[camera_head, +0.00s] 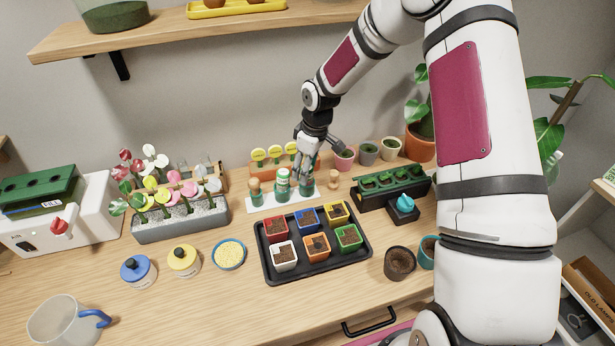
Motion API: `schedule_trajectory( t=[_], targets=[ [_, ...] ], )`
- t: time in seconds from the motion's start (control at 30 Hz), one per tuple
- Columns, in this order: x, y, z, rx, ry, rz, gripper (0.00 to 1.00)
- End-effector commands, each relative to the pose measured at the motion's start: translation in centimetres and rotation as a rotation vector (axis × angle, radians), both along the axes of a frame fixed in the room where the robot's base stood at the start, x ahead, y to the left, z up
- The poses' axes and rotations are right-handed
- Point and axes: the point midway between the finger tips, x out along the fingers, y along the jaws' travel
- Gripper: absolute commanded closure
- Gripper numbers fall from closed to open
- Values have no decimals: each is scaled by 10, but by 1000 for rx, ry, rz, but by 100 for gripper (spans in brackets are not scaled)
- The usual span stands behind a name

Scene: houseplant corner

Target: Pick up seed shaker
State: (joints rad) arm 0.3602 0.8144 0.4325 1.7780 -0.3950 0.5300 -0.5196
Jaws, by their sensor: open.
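Three small green seed shakers stand upright in a row on a white tray (269,208): a left one (255,193) with a tan top, a middle one (283,187) with a pale top, and a right one (307,186) whose top is partly hidden. My gripper (305,172) is open and points down over the right shaker, with its fingers close to that shaker's top. I cannot tell whether the fingers touch it.
A black tray (265,262) with several coloured soil pots lies in front of the shakers. A grey planter of flowers (180,227) stands left, and a dark green planter (393,190) stands right. Yellow-topped markers (258,155) stand behind.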

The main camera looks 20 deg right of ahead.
Motion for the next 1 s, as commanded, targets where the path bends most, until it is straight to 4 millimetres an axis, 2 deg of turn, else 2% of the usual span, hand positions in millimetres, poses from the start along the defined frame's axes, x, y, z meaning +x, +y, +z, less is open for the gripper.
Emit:
schedule_trajectory(
  t=[0.3,0.5,0.53,0.83,1.0],
  targets=[
    [1,0,-6,-1,-1,0,45],
    [1,0,-6,-1,-1,0,91],
    [1,0,-6,-1,0,0,95],
    [1,0,-5,-1,-1,0,95],
    [2,0,2,-1,-2,-1,95]
  ],
)
